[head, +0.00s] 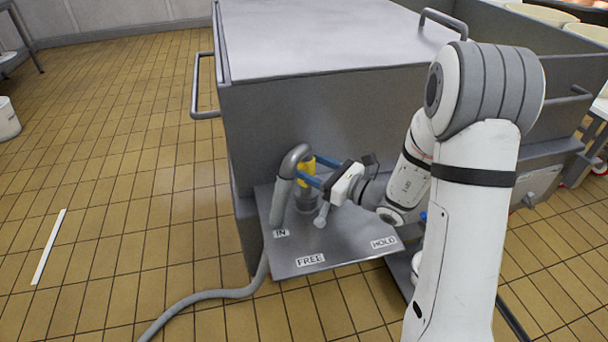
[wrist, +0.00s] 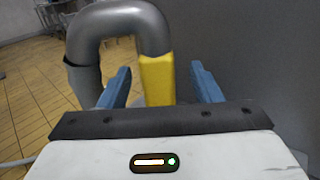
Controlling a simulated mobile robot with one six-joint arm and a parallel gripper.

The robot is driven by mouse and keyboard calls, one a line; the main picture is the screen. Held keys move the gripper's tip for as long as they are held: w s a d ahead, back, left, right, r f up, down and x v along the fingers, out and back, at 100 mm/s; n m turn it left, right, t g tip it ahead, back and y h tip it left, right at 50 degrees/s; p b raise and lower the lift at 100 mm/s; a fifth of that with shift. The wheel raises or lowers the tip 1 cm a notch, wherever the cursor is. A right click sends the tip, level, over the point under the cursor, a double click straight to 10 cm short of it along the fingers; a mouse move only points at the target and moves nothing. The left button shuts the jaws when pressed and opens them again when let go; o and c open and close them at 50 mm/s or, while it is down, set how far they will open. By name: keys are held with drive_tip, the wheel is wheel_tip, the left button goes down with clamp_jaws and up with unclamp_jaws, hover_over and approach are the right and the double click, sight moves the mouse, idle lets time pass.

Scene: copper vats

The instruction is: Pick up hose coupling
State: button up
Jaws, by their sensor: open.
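The hose coupling appears to be the yellow sleeve (head: 305,170) at the end of a grey bent pipe (head: 291,161), above the metal shelf on the vat's side. In the wrist view the yellow sleeve (wrist: 157,80) stands upright, with the grey bend (wrist: 120,20) arching to the left. My gripper (head: 308,167) has its blue fingers apart, one on each side of the sleeve. The wrist view shows gaps between the sleeve and both fingers (wrist: 159,72). The sleeve's lower end is hidden there by the gripper body.
The shelf (head: 345,250) carries the labels IN, FREE and HOLD. A small grey lever (head: 322,214) stands in front of the sleeve. The large grey vat (head: 290,110) rises close behind. A grey hose (head: 215,293) runs across the tiled floor. The floor at left is mostly clear.

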drive_tip(key=x, duration=0.4)
drive_tip(key=shift+a+b, duration=0.25)
drive_tip(key=shift+b, duration=0.1)
drive_tip(key=shift+c, duration=0.2)
drive_tip(key=shift+r, duration=0.1)
drive_tip(key=c, duration=1.1)
wheel_tip(320, 180, up, 10)
drive_tip(key=p, duration=0.3)
